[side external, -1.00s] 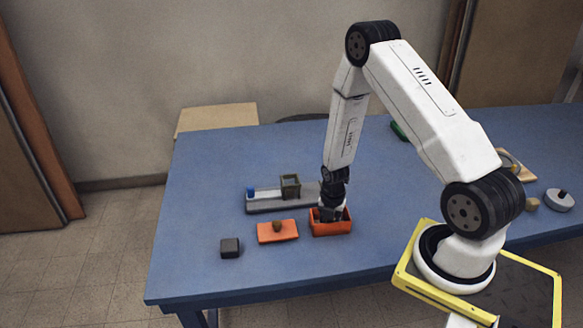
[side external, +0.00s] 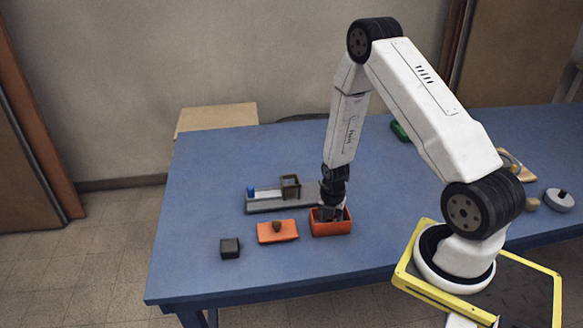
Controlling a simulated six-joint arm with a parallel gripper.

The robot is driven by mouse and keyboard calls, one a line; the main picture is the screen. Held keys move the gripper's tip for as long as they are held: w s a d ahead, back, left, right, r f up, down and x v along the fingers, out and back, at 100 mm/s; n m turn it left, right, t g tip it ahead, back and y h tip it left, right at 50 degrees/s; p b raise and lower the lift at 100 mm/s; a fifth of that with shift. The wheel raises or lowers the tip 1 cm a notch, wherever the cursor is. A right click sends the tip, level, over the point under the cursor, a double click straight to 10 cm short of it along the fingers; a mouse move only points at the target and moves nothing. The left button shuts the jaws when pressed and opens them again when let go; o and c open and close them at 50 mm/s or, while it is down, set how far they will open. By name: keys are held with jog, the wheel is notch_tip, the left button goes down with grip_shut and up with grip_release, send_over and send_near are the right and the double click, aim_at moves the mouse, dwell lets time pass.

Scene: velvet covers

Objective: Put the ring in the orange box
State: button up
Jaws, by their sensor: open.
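The orange box (side external: 332,228) stands open on the blue table, near its front edge. My gripper (side external: 331,214) points down into the top of the box, and its fingertips are at or just inside the rim. It is open. The orange lid (side external: 278,232) with a brown knob lies on the table to the left of the box. I cannot make out a ring; the inside of the box is mostly hidden by its front wall and my gripper.
A grey rail with a small frame (side external: 270,198) and a blue end lies behind the lid and box. A dark cube (side external: 230,247) sits at the front left. A green item (side external: 400,131) lies farther back. A grey round piece (side external: 559,200) is at the far right.

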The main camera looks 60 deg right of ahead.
notch_tip(320, 180, up, 11)
jog(key=shift+r, duration=0.15)
dwell(0.7)
dwell(0.6)
jog(key=s+a+r+m+t, duration=0.2)
jog(key=s+a+r+m, duration=0.1)
jog(key=a+r+m, duration=0.8)
jog(key=a+m, duration=0.4)
jog(key=m, duration=0.5)
jog(key=shift+s+a+r+m+t, duration=0.15)
jog(key=shift+a+r+m+t, duration=0.15)
jog(key=shift+a+r+m, duration=0.1)
